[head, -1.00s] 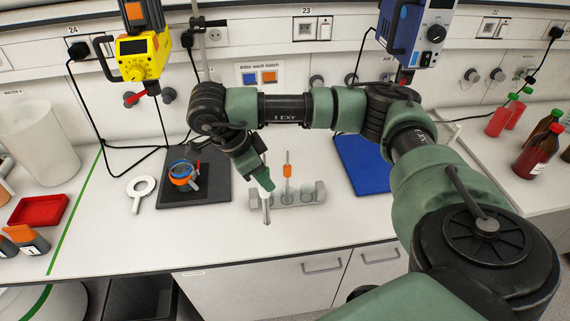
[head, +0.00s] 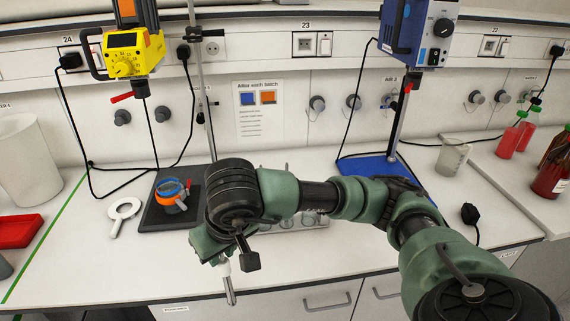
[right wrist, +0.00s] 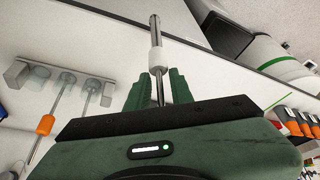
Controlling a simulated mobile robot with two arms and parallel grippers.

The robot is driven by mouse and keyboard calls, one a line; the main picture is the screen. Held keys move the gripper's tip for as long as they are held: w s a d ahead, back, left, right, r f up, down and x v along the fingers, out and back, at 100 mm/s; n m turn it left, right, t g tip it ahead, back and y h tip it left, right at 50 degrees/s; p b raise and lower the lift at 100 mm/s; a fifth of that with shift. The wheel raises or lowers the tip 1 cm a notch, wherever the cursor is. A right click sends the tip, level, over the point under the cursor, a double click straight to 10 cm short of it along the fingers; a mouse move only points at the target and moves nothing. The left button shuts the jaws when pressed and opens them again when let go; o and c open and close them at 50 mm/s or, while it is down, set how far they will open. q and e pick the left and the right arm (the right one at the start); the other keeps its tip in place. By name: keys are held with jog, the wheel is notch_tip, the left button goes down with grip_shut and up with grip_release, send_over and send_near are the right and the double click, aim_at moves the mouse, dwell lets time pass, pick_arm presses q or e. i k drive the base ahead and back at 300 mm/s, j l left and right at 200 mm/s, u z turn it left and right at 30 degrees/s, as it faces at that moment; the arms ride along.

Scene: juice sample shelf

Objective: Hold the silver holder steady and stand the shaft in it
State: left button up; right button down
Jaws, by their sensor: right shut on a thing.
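My right gripper (head: 222,257) is shut on a thin metal shaft (head: 230,285) and holds it in front of the bench's front edge. In the right wrist view the right gripper (right wrist: 158,78) has its green fingers on either side of the shaft, whose pale sleeve (right wrist: 158,58) sits just past the fingertips. The silver holder (head: 315,220) stands on the bench behind my right arm, mostly hidden. In the right wrist view the holder (right wrist: 70,76) is apart from the gripper, to the left, with an orange-hubbed shaft (right wrist: 46,124) in it. My left gripper is not in view.
A dark mat with a blue-and-orange ringed vessel (head: 172,193) and a white ring tool (head: 123,214) lie left of my arm. Yellow (head: 125,55) and blue (head: 420,32) stirrer motors hang above. A beaker (head: 453,158) stands right. Free bench lies at front left.

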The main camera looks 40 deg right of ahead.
aim_at(286, 226)
jog(key=k+z, duration=0.1)
jog(key=z, duration=1)
